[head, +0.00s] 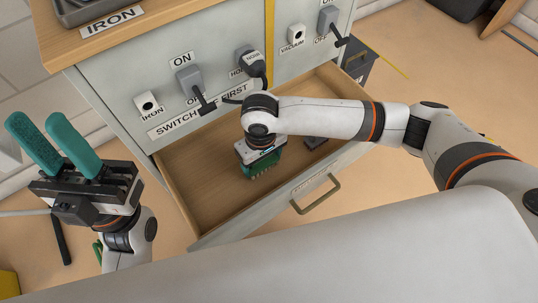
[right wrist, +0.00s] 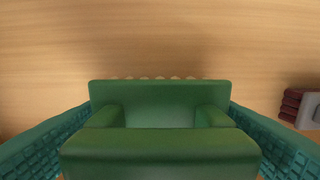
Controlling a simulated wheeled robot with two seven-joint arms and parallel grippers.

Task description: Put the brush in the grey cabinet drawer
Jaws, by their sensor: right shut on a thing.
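The grey cabinet drawer (head: 205,182) is pulled open, showing its wooden inside, its grey front and a bar handle (head: 316,195). My right gripper (head: 259,158) reaches down into the drawer and is shut on the green brush (head: 262,169). In the right wrist view the green brush (right wrist: 160,148) sits between the two teal fingers, with pale bristle tips at its far edge over the wooden floor. I cannot tell whether the bristles touch the drawer floor. My left gripper (head: 40,128) is open and empty, left of the cabinet, fingers pointing up.
A small dark object (head: 315,143) lies in the drawer right of the brush; it shows dark red and grey in the right wrist view (right wrist: 308,110). The cabinet face (head: 225,65) above carries switches, plugs and labels. A metal tray (head: 85,10) stands on the wooden top.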

